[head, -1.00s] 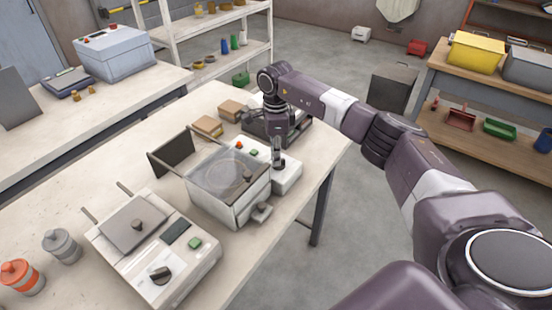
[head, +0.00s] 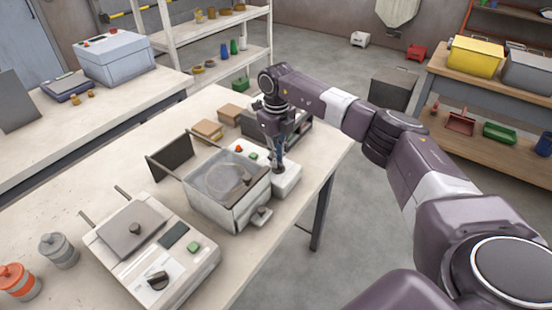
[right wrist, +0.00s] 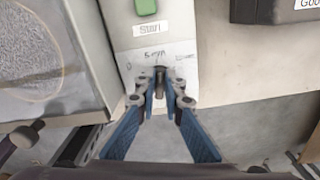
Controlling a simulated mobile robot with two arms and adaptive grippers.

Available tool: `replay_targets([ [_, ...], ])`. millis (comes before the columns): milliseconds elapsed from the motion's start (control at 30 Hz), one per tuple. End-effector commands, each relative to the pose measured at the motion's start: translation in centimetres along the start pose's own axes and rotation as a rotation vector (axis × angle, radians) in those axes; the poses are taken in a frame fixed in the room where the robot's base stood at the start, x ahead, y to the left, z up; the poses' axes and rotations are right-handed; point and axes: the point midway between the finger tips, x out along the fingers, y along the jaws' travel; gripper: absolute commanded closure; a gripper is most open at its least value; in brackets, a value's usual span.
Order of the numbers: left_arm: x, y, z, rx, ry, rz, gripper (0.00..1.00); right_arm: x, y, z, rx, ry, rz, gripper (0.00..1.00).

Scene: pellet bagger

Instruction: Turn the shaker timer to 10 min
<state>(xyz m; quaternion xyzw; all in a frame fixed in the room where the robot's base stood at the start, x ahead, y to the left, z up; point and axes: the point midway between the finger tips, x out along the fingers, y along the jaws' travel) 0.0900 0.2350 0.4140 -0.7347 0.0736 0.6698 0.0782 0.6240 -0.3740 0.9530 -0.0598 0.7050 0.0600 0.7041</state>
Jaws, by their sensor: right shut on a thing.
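The shaker (head: 222,205) has a clear-topped box and a white control panel (head: 288,183) on its right. In the right wrist view the panel (right wrist: 180,30) carries a green Start button (right wrist: 146,7). Below it, the timer knob (right wrist: 159,76) is small and dark and stands under a "5 min" mark, with a "0" at its left; the label at its right is too blurred to read. My right gripper (right wrist: 160,97) is shut on the timer knob, its fingertips at either side; it also shows from above in the head view (head: 278,168). My left gripper is not in view.
A device with a dark knob (head: 158,280) stands at the bench front, beside a grey jar (head: 59,250) and an orange jar (head: 18,281). Small brown boxes (head: 207,131) lie behind the shaker.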

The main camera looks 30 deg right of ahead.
Motion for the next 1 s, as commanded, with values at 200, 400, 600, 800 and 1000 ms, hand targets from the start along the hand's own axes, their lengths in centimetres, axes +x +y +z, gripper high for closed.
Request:
replay_targets([
  [200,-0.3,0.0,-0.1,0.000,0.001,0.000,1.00,-0.3,-0.3,0.1,0.208,-0.005,-0.001,1.00],
  [400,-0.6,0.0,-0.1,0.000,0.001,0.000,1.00,-0.3,-0.5,0.1,0.397,-0.005,0.000,1.00],
  [600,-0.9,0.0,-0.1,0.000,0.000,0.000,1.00,-0.4,-0.6,0.0,0.569,-0.006,0.000,1.00],
  [800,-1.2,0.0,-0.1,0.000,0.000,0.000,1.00,-0.4,-0.7,0.0,0.704,-0.007,0.001,1.00],
  [1000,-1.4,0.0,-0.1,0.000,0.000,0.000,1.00,-0.4,-0.8,-0.1,0.791,-0.008,0.001,1.00],
])
